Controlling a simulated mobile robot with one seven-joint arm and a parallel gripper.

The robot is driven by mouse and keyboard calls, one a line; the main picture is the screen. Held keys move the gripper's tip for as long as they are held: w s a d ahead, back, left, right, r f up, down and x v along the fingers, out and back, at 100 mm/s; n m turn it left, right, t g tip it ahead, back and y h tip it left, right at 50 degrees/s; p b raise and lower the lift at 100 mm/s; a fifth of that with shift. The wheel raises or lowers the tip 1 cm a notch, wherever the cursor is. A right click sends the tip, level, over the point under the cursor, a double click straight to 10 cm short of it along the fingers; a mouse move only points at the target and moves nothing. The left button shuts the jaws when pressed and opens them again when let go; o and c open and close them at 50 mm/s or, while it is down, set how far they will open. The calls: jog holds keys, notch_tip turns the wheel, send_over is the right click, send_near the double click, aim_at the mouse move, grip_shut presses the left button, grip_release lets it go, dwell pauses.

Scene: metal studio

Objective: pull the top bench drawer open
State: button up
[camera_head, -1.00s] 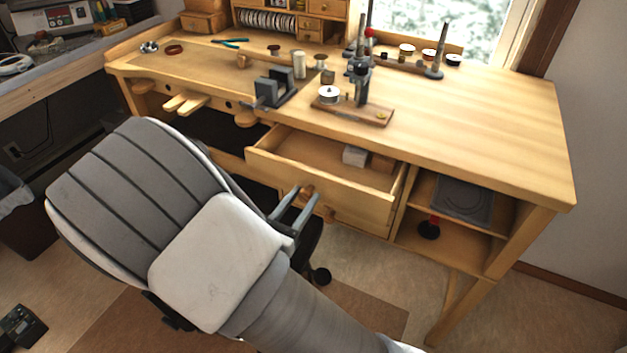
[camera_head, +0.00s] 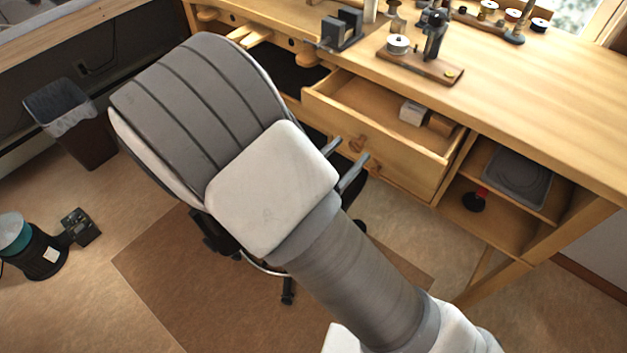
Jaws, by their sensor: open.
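The top bench drawer (camera_head: 325,101) stands partly pulled out from under the wooden workbench. Its inside shows, with a small white box (camera_head: 412,112) and a brown block (camera_head: 440,124) toward its right end. A round wooden knob (camera_head: 358,143) is on the drawer front. My gripper (camera_head: 353,148) is open, with its two grey fingertips on either side of the knob in the picture. I cannot tell whether either finger touches it. My large grey and white wrist covers part of the floor, chair and lower bench front.
The benchtop (camera_head: 535,95) carries a small tool stand (camera_head: 435,35) and a dark vise block (camera_head: 342,27). Open shelves (camera_head: 485,205) are right of the drawer. A dark chair is partly behind my arm. A waste bin (camera_head: 80,140) and a teal-topped canister (camera_head: 30,245) stand at left.

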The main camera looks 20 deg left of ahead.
jog(key=p+v, duration=0.1)
jog(key=v, duration=1.4)
jog(key=shift+s, duration=0.2)
jog(key=shift+r, duration=0.1)
